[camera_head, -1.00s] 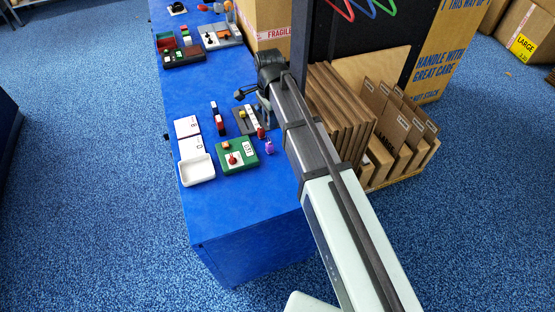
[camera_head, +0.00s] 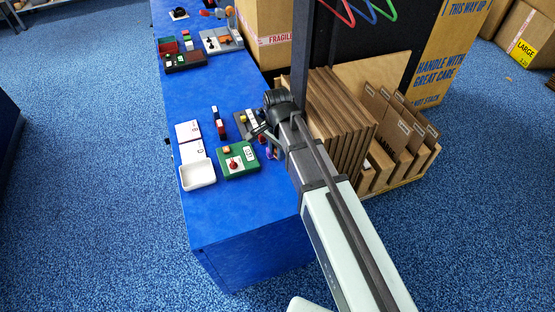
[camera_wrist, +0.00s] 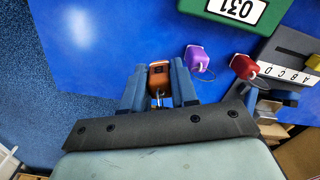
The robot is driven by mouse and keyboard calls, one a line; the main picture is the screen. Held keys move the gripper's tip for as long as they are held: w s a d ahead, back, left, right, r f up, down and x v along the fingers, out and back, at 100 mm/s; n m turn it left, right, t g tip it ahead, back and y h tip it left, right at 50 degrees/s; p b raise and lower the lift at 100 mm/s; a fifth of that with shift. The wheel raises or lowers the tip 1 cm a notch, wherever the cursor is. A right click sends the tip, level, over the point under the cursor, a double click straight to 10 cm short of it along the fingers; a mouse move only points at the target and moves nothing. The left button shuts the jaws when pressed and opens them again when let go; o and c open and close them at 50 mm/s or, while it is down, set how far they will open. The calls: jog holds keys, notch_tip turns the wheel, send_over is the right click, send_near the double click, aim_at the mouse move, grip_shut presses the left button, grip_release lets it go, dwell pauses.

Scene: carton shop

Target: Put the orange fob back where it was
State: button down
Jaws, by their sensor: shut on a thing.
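My gripper (camera_wrist: 158,92) is shut on the orange fob (camera_wrist: 158,74), which sits between the blue fingertips in the wrist view. A metal ring hangs from the fob, toward the gripper's palm. In the head view my gripper (camera_head: 258,135) is above the right part of the blue table, beside the green box; the fob cannot be made out there. A dark strip with white labels A to D (camera_wrist: 284,74) lies right of the gripper in the wrist view. A red fob (camera_wrist: 243,66) is at its left end, and a purple fob (camera_wrist: 195,59) lies apart from it.
The green box (camera_head: 238,166) marked 031 stands near a white tray (camera_head: 197,175) and white cards (camera_head: 188,131). More devices (camera_head: 183,60) stand at the far end. The blue table (camera_head: 235,215) is clear toward the front. Cardboard sheets (camera_head: 335,115) stand right of it.

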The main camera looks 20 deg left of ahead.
aim_at(278, 167)
jog(key=shift+f, duration=2.3)
jog(key=shift+f, duration=0.1)
jog(key=c, duration=1.2)
grip_release()
jog(key=shift+o, duration=0.3)
notch_tip(278, 167, up, 12)
jog(key=shift+r, duration=0.15)
